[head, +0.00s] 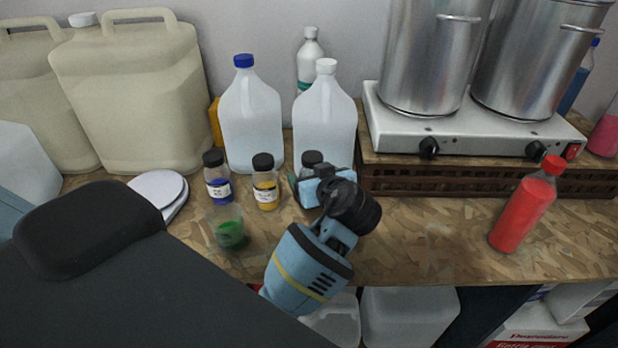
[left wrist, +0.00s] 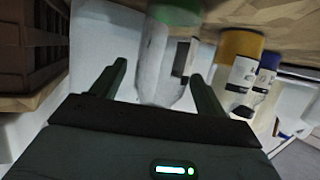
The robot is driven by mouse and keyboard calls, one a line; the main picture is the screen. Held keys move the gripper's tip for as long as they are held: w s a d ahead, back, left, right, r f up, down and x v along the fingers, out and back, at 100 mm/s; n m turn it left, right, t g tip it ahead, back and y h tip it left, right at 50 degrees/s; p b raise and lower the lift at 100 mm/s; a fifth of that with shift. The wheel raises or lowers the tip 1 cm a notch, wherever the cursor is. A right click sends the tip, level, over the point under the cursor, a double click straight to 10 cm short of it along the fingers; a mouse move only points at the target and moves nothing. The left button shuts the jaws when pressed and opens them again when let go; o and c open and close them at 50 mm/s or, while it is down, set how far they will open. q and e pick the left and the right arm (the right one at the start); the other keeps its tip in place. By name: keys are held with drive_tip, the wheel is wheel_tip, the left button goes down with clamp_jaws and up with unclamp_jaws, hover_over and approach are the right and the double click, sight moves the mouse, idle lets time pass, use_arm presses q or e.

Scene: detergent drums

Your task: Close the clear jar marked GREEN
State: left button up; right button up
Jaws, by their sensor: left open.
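A clear jar with green at its base stands between the fingers of my open left gripper (head: 325,185) in the left wrist view, where the picture is upside down. This jar (left wrist: 160,65) carries a pale label whose words I cannot read. In the head view my gripper hides most of it; a dark lid-like top (head: 312,158) shows behind the fingers. In the wrist view I cannot make out a lid on it. The fingers (left wrist: 158,85) lie on either side, apparently not closed on it. My right gripper is out of view.
A yellow jar (head: 265,185) and a blue jar (head: 217,180), both with black lids, stand to the left. A clear vessel with green liquid (head: 230,233) stands in front. Jugs (head: 252,115) are behind. A red bottle (head: 522,210) is right; the board between is clear.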

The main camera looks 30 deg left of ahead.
use_arm(q)
drive_tip(key=shift+w+a+f, duration=0.15)
drive_tip(key=shift+a, duration=0.15)
drive_tip(key=shift+d, duration=0.1)
drive_tip(key=c, duration=1)
drive_tip(key=shift+r, duration=0.2)
drive_tip(key=shift+c, duration=0.2)
